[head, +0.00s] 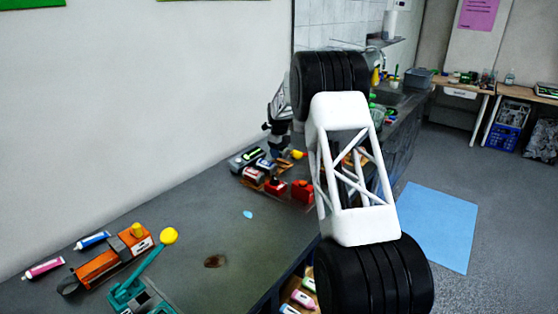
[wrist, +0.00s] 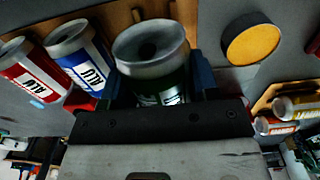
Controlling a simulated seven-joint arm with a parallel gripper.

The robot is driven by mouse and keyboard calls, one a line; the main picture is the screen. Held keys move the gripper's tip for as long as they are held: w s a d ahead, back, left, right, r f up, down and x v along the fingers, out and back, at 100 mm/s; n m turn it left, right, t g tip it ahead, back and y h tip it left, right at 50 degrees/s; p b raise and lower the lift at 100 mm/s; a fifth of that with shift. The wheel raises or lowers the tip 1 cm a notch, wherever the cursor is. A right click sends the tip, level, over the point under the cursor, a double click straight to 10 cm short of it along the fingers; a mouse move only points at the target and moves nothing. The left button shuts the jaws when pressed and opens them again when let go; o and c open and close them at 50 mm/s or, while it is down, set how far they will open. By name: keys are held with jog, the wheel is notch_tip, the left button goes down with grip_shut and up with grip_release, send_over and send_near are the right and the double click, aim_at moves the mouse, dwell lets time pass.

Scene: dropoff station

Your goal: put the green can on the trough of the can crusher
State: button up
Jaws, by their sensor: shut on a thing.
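The green can (wrist: 152,64) stands between the two fingers of my gripper (wrist: 155,88) in the wrist view, its pale top facing the camera. My gripper is shut on it. In the head view my gripper (head: 272,130) is over the far part of the counter, partly behind my own arm, and the can cannot be made out there. A teal lever device with a yellow ball (head: 169,236), which looks like the can crusher (head: 125,293), is at the bottom left, well apart from my gripper. The frame's bottom edge cuts it off, and its trough is not clear.
An orange device (head: 105,263) and two tubes (head: 44,267) lie beside the teal one. In the wrist view a red can (wrist: 30,72) and a blue can (wrist: 78,52) are close on the left. The middle of the counter (head: 190,210) is mostly free.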

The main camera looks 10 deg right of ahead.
jog(key=shift+r, duration=0.5)
jog(key=shift+r, duration=0.1)
jog(key=shift+s+r, duration=0.1)
jog(key=shift+r, duration=0.15)
jog(key=s+r+n, duration=0.3)
jog(key=r+n, duration=0.2)
jog(key=r, duration=0.5)
jog(key=shift+s+d+f+n, duration=1.55)
jog(key=shift+s+n, duration=0.6)
jog(key=shift+s, duration=0.9)
jog(key=shift+s+d+f+n, duration=1.25)
jog(key=shift+s+d+n, duration=0.7)
jog(key=shift+s, duration=1.15)
jog(key=shift+s+d+f+n, duration=1.4)
jog(key=shift+s+n, duration=1)
jog(key=shift+s, duration=0.65)
jog(key=shift+f, duration=0.15)
jog(key=shift+f, duration=3)
